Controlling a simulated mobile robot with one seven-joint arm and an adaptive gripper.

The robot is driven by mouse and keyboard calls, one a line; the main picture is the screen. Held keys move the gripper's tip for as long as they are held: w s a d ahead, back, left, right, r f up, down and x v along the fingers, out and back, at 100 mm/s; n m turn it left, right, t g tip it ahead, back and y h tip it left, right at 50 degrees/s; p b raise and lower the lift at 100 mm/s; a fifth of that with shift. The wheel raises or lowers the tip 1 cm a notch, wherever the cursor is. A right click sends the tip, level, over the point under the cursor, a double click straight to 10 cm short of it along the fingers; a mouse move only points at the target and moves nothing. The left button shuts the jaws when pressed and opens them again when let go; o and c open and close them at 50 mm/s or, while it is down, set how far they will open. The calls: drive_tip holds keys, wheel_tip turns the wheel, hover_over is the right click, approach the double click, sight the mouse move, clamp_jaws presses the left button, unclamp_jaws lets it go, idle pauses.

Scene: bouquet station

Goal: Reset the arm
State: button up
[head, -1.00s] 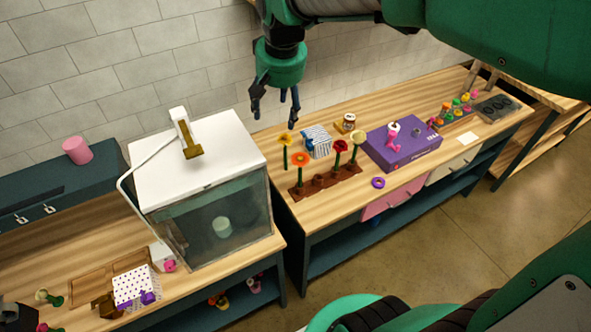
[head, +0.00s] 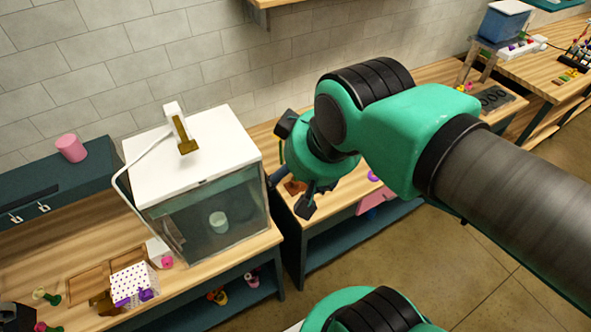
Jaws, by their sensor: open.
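My gripper (head: 291,192) is in the middle of the head view, green with dark fingers. Its fingers are spread and I see nothing held between them. It hangs in front of the right-hand workbench, just right of the glass tank. My green arm with its dark grey tube reaches in from the right edge and hides most of that bench top, including the flowers and purple box seen earlier.
The glass tank (head: 210,228) with a white lid stands on the left bench, close to my gripper. A pink cup (head: 71,148) sits on the dark shelf. A polka-dot box (head: 133,284) lies at the lower left. Open floor (head: 470,265) is at the lower right.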

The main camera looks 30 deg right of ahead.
idle(0.3)
wheel_tip(320, 180, down, 10)
drive_tip(key=b, duration=1)
drive_tip(key=shift+r, duration=0.1)
idle(0.8)
